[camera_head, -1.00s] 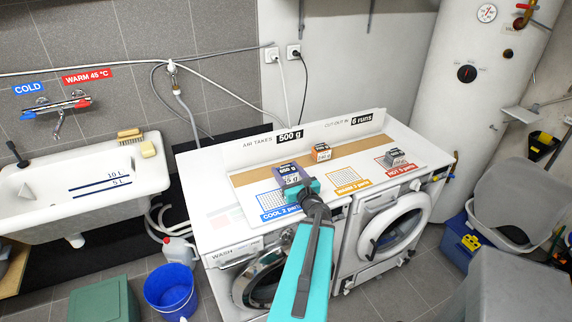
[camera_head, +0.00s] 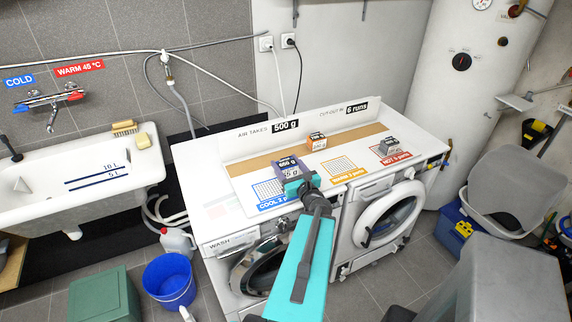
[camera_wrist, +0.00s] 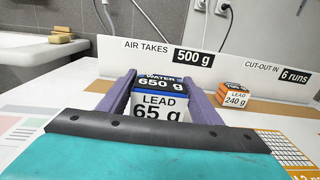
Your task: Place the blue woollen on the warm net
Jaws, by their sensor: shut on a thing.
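The blue woollen (camera_head: 289,168) is a small block with a blue top and white labels; in the wrist view it (camera_wrist: 158,100) reads "WATER 650 g" and "LEAD 65 g". My gripper (camera_head: 300,183) is shut on it, with a finger on each side in the wrist view (camera_wrist: 158,98). The block is at the far edge of the blue-labelled cool net (camera_head: 266,188); I cannot tell whether it touches the top. The warm net (camera_head: 341,164), a grid with an orange label, lies to the right of the block and is bare.
An orange block (camera_head: 316,141) stands on the brown strip (camera_head: 357,135) behind the warm net. A grey block (camera_head: 389,145) stands at the red-labelled hot net (camera_head: 396,158). A white upright panel (camera_head: 258,142) borders the back of the top.

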